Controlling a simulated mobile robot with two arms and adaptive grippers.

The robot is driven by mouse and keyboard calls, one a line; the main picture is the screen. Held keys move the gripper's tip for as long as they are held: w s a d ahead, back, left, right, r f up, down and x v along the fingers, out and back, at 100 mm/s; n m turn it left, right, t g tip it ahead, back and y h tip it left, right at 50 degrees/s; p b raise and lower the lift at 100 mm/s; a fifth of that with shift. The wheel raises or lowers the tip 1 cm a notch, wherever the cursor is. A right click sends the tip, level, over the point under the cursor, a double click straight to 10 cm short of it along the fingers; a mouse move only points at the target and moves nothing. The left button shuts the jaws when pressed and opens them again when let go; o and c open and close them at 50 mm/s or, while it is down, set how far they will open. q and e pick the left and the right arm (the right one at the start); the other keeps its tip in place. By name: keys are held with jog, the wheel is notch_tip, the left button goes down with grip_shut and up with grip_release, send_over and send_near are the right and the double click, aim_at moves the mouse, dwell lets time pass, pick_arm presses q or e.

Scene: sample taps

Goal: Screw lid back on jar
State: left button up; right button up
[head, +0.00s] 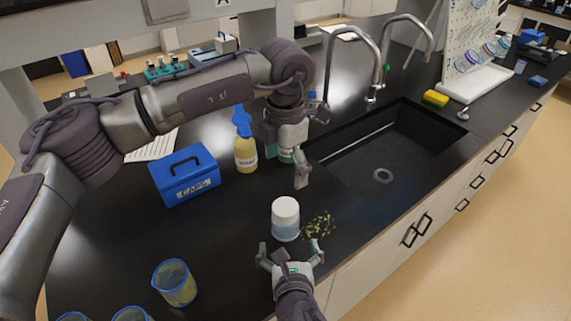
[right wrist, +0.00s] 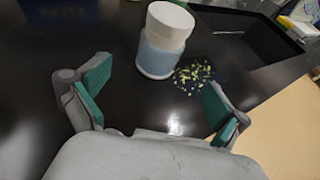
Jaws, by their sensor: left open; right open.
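The jar (head: 285,230) stands upright near the counter's front edge with its white lid (head: 286,206) on top. Whether the lid is threaded cannot be told. In the right wrist view the jar (right wrist: 160,57) and lid (right wrist: 171,18) are beyond the fingers. My right gripper (head: 291,250) is open and empty on the near side of the jar. Its green-padded fingers (right wrist: 153,103) spread wider than the jar and do not touch it. My left gripper (head: 293,169) is open, pointing down behind and above the jar, apart from the lid; one finger is partly hidden.
Yellow-green bits (head: 319,225) lie scattered right of the jar. A blue box (head: 186,178) and a yellow wash bottle (head: 246,153) stand behind left, near my left arm. Beakers (head: 174,283) stand at the front left. The sink (head: 383,152) is at the right.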

jog(key=shift+v, duration=1.25)
